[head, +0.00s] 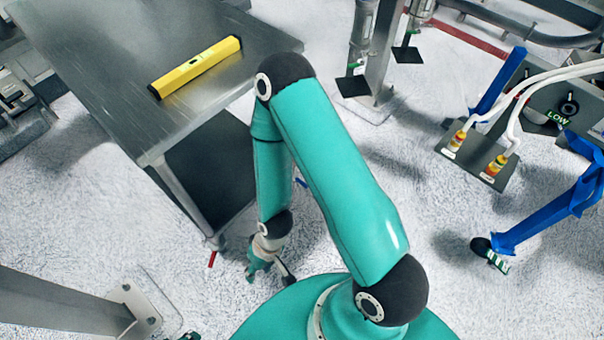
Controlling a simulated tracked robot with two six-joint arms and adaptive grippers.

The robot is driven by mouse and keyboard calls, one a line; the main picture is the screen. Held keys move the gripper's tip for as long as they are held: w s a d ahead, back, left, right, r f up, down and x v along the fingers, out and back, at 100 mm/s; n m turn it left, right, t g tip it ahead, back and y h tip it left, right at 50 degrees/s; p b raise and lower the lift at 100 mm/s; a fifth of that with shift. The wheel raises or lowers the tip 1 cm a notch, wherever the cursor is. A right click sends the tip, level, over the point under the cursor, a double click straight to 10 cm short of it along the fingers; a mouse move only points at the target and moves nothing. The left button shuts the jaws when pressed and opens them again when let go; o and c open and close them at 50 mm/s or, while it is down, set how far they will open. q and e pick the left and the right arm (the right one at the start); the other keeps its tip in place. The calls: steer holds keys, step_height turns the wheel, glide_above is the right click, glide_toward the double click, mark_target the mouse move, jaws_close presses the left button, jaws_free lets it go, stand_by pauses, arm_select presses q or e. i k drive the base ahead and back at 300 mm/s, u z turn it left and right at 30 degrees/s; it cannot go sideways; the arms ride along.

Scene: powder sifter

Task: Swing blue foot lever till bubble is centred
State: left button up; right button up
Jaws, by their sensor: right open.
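A yellow spirit level (196,67) lies on the grey steel table (105,60) at the upper left. Its vial is too small here to tell where the bubble sits. A small blue piece (300,182), which may be the blue foot lever, shows low by the floor just right of my arm's lower link; the rest of it is hidden behind my arm. My right gripper (269,276) points down, open, near the floor, nearer to me than the blue piece and apart from it.
A small red lever (212,258) sticks out at the foot of the near table leg. A grey post with a floor plate (135,303) stands at the lower left. Blue struts (545,215) and a panel with hoses (475,160) stand at the right.

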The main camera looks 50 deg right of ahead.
mark_target(296, 175)
steer(key=u, duration=2.5)
steer(key=i, duration=0.1)
steer(key=z, duration=3.9)
steer(key=k, duration=0.75)
steer(key=z, duration=0.2)
steer(key=i, duration=0.8)
steer(key=u, duration=0.1)
